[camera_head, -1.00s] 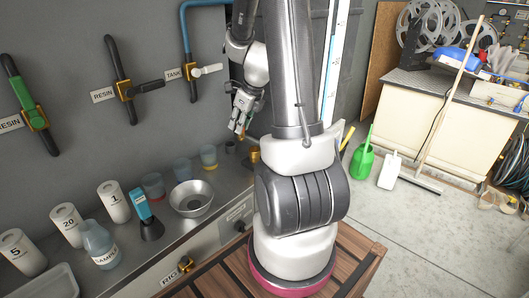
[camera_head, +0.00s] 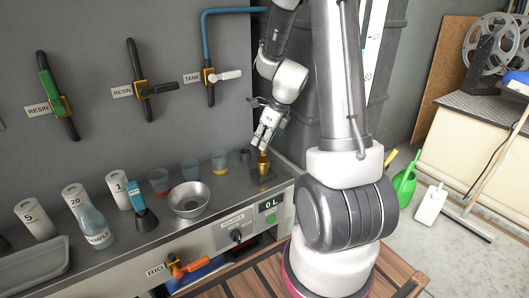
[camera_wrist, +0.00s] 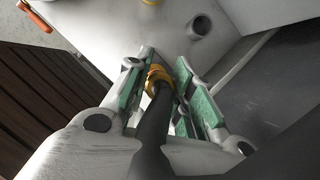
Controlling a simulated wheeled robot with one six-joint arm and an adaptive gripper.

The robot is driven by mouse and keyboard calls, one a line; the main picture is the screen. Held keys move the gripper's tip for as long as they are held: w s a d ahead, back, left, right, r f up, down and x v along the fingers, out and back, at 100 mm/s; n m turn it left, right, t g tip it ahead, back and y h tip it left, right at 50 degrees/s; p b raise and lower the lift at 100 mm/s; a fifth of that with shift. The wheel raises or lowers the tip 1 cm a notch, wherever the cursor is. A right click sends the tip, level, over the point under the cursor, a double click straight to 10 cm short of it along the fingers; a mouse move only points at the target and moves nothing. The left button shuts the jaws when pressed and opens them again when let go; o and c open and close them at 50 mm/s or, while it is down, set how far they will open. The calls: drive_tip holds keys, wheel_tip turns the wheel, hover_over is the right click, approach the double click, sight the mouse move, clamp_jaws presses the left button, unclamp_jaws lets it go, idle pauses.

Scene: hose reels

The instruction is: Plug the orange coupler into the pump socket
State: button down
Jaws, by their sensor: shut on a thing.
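My gripper (camera_head: 265,142) is low over the right end of the grey bench, tilted downward. In the wrist view its green-padded fingers (camera_wrist: 158,92) flank an orange-yellow collar (camera_wrist: 160,74) on a black hose-like piece, which I take for the coupler; the gripper is shut on it. In the head view a brass-coloured fitting (camera_head: 263,170) stands on the bench just under the fingertips. It may be the pump socket. I cannot tell whether coupler and fitting touch. The coupler's front end is hidden in the wrist view.
An orange-handled valve (camera_head: 187,268) is on the bench front. Lever valves line the wall. A display (camera_head: 269,204) reads 0 L.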

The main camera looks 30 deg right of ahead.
drive_tip(key=shift+f, duration=2.1)
drive_tip(key=shift+f, duration=0.1)
drive_tip(key=c, duration=1.2)
unclamp_jaws()
drive_tip(key=shift+c, duration=0.2)
